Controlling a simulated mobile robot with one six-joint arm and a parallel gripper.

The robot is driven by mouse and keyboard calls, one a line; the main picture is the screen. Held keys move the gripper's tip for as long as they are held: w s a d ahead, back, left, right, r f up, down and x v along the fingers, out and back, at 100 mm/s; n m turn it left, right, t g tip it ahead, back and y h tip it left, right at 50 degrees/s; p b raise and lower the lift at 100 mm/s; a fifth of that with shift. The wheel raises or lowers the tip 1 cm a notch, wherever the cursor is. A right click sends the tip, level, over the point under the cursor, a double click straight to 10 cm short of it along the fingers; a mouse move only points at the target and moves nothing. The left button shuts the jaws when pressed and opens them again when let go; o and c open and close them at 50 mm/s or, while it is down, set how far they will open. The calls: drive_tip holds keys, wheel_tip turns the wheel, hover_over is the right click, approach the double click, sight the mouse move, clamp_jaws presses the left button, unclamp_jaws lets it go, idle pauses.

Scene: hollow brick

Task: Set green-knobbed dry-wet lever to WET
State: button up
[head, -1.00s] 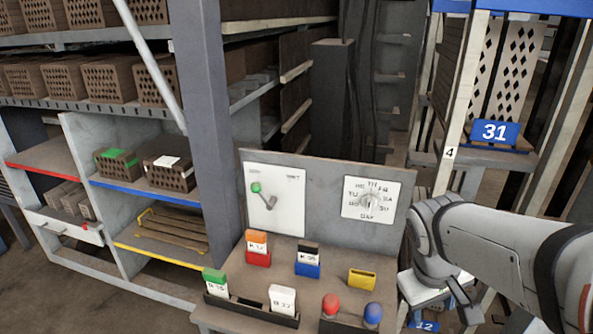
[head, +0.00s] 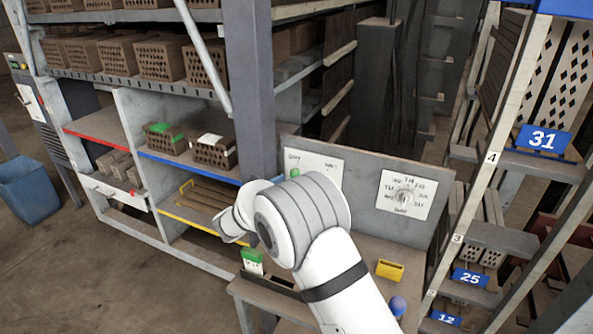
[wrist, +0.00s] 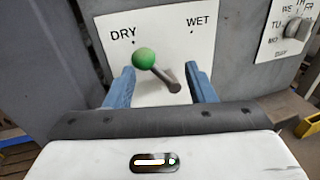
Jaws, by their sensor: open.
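The green-knobbed lever (wrist: 146,60) shows in the wrist view on a white plate (wrist: 155,40) marked DRY at left and WET at right. Its knob leans up and left, just below the DRY mark, and its pivot is at the lower right. In the head view only the green knob (head: 295,173) shows; my arm hides the rest. My gripper (wrist: 161,80) is open, with one blue finger on each side of the lever. Whether a finger touches it, I cannot tell.
A day dial (head: 406,196) is on the same panel to the right. A yellow block (head: 390,270), a blue knob (head: 398,306) and a green-topped tag (head: 252,262) are on the desk below. Brick shelves stand at left and a rack at right.

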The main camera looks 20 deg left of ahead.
sight(295, 172)
drive_tip(key=shift+a+f+n+t+y, duration=0.15)
drive_tip(key=shift+a+n+y, duration=0.1)
drive_tip(key=shift+a, duration=0.3)
drive_tip(key=shift+a+f+n+t+y, duration=0.15)
drive_tip(key=shift+a+n, duration=0.1)
drive_tip(key=shift+a, duration=0.25)
drive_tip(key=p+x, duration=0.2)
drive_tip(key=x, duration=0.5)
drive_tip(key=shift+w+d, duration=0.15)
drive_tip(key=shift+c, duration=0.5)
clamp_jaws()
